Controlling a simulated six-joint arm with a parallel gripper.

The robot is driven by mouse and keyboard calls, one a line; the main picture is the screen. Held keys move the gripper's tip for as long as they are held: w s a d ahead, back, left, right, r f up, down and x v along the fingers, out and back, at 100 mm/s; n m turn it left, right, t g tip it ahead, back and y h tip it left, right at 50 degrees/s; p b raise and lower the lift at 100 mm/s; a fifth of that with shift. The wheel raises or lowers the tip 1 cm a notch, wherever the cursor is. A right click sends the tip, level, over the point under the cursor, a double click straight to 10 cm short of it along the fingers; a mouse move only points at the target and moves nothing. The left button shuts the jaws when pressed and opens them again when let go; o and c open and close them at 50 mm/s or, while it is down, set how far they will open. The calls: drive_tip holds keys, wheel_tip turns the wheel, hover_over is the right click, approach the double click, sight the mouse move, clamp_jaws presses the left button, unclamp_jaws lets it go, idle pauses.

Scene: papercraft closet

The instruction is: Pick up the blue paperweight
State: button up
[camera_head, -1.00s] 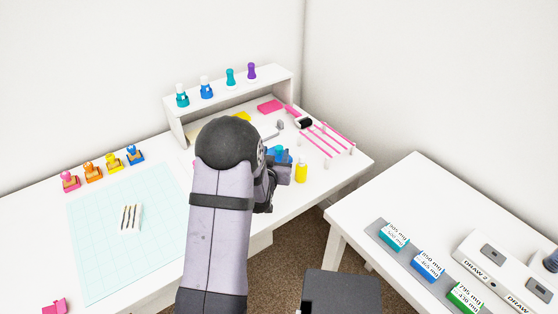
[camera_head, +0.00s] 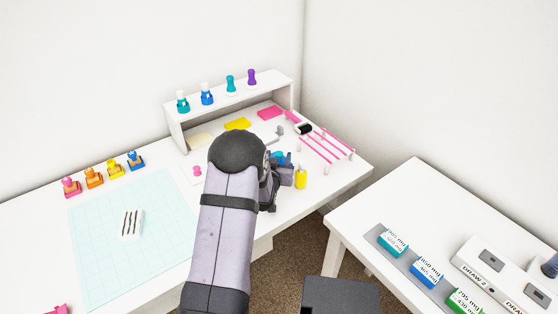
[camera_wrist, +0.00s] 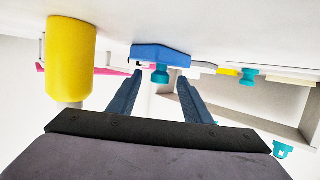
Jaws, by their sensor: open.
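The blue paperweight (camera_wrist: 160,54) stands on the white desk, which appears inverted in the wrist view. A teal knob shape (camera_wrist: 160,73) shows against it; I cannot tell whether it is part of it. My gripper (camera_wrist: 160,82) is open and empty, its two dark fingers pointing at the blue paperweight, one to each side in the picture. The fingertips look short of it. In the head view my gripper (camera_head: 286,174) is low over the desk, and my arm hides most of the paperweight, with only blue and teal bits showing.
A yellow cylinder (camera_head: 300,179) stands close to the right of my gripper; it also shows in the wrist view (camera_wrist: 71,58). A white shelf (camera_head: 232,98) with several stamps stands behind. Pink rods (camera_head: 322,148) lie at right. A cutting mat (camera_head: 150,255) lies at left.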

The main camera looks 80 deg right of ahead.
sight(279, 153)
drive_tip(key=shift+x, duration=1.3)
clamp_jaws()
drive_tip(key=shift+r, duration=0.1)
drive_tip(key=shift+r+b, duration=0.35)
drive_tip(key=shift+r, duration=4.65)
